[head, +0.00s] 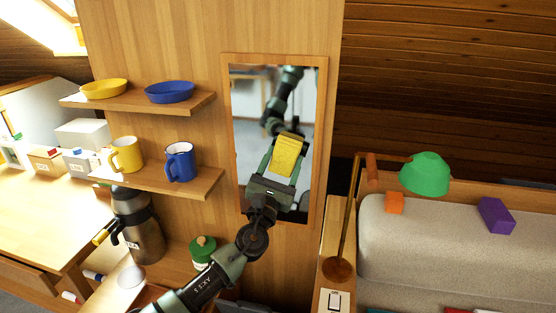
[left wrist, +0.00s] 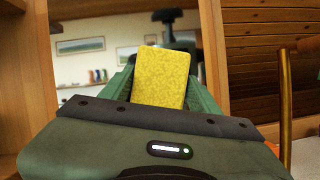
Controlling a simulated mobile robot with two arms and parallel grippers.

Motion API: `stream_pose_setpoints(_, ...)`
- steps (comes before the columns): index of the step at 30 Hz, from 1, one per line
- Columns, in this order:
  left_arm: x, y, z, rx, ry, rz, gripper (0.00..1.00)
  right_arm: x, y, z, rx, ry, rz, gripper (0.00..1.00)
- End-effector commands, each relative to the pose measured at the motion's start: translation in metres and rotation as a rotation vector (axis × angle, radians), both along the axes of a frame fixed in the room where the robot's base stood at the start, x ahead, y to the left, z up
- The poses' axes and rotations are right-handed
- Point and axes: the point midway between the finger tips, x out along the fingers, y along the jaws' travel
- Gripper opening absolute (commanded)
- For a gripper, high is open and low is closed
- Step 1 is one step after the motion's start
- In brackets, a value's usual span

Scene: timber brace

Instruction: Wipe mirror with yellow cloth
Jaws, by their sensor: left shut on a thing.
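The mirror (head: 245,100) hangs in a wooden frame on the wooden wall, right of the shelves. My left gripper (head: 286,160) is in front of the mirror and covers its middle. It is shut on the yellow cloth (head: 288,154), which is folded into a flat block. The cloth also shows in the left wrist view (left wrist: 160,78), between the green fingers, with the mirror (left wrist: 100,55) behind it. My arm's reflection shows in the upper part of the mirror. I cannot tell whether the cloth touches the glass. My right gripper is not in view.
Left of the mirror, an upper shelf (head: 135,101) holds a yellow and a blue bowl; a lower shelf (head: 160,180) holds two mugs. A flask (head: 140,232) stands below. A green lamp (head: 424,174) and a sofa (head: 450,235) are at right.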

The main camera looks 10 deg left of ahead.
Motion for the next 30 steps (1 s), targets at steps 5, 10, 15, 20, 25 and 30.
stream_pose_setpoints(5,0.000,0.000,0.000,0.000,0.000,-0.001,0.20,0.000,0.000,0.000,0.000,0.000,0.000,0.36)
stream_pose_setpoints(10,-0.002,0.000,0.000,0.001,0.001,0.000,0.20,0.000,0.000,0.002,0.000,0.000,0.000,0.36)
stream_pose_setpoints(15,-0.015,0.001,0.001,0.001,0.002,0.001,0.20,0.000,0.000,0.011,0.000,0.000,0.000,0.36)
stream_pose_setpoints(20,-0.028,0.001,0.002,0.000,0.001,-0.001,0.20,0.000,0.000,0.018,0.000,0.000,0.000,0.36)
stream_pose_setpoints(25,-0.042,0.002,0.001,0.002,0.000,0.001,0.20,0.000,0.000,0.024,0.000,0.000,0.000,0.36)
stream_pose_setpoints(30,-0.055,0.002,0.001,0.001,0.001,0.001,0.20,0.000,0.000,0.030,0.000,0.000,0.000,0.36)
